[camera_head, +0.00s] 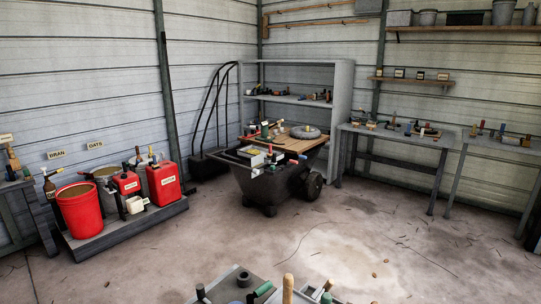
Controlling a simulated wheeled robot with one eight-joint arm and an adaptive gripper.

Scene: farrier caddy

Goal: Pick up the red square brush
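I cannot make out the red square brush with certainty; the small tools are too small to tell apart. A black wheeled cart (262,187) stands at the middle with a wooden board (298,146) and several small tools on top, some with red and green parts. A grey surface (232,280) at the bottom edge holds more tools, with green, black and tan handles, partly cut off by the frame. My gripper is not in view.
A red bucket (80,212) and red cans (163,185) stand on a low platform (125,232) at left. A shelf unit (342,95) is behind the cart. Workbenches (400,138) with small tools line the right wall. The concrete floor (350,235) between is mostly open.

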